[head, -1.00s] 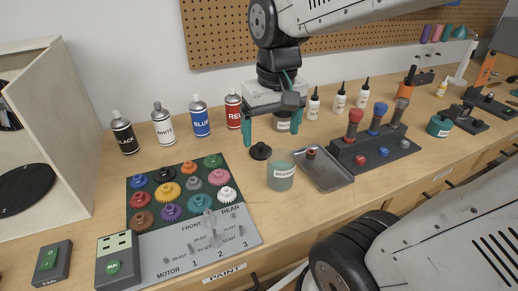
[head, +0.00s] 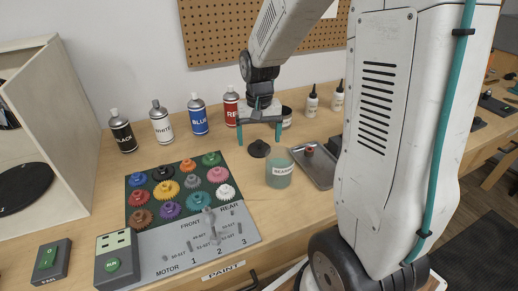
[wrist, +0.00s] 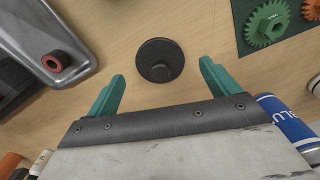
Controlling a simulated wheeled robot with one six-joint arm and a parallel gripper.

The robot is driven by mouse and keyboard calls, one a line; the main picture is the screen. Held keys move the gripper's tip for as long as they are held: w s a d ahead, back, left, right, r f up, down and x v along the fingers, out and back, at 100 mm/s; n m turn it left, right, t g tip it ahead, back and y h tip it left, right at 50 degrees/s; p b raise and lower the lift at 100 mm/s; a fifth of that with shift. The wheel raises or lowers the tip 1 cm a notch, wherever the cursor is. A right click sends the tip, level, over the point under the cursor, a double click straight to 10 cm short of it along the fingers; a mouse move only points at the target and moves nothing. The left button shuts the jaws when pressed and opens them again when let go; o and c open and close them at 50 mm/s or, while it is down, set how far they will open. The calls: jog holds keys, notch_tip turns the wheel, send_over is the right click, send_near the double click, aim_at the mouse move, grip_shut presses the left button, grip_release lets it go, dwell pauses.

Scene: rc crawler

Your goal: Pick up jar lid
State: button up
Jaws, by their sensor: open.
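My gripper (head: 259,138) has teal fingers and hangs just behind and above the lid in the head view. In the wrist view my gripper (wrist: 162,72) is open with nothing between its fingers.
A metal tray (head: 322,183) with a small red-topped part stands right of the jar. Spray cans, among them the red can (head: 231,107), stand behind to the left. A gear board (head: 142,208) lies front left. My arm hides the bench's right part.

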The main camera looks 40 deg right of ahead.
notch_tip(320, 180, down, 2)
jog(key=shift+f, duration=0.25)
jog(key=c, duration=1.1)
jog(key=shift+o, duration=0.2)
jog(key=shift+r, duration=0.1)
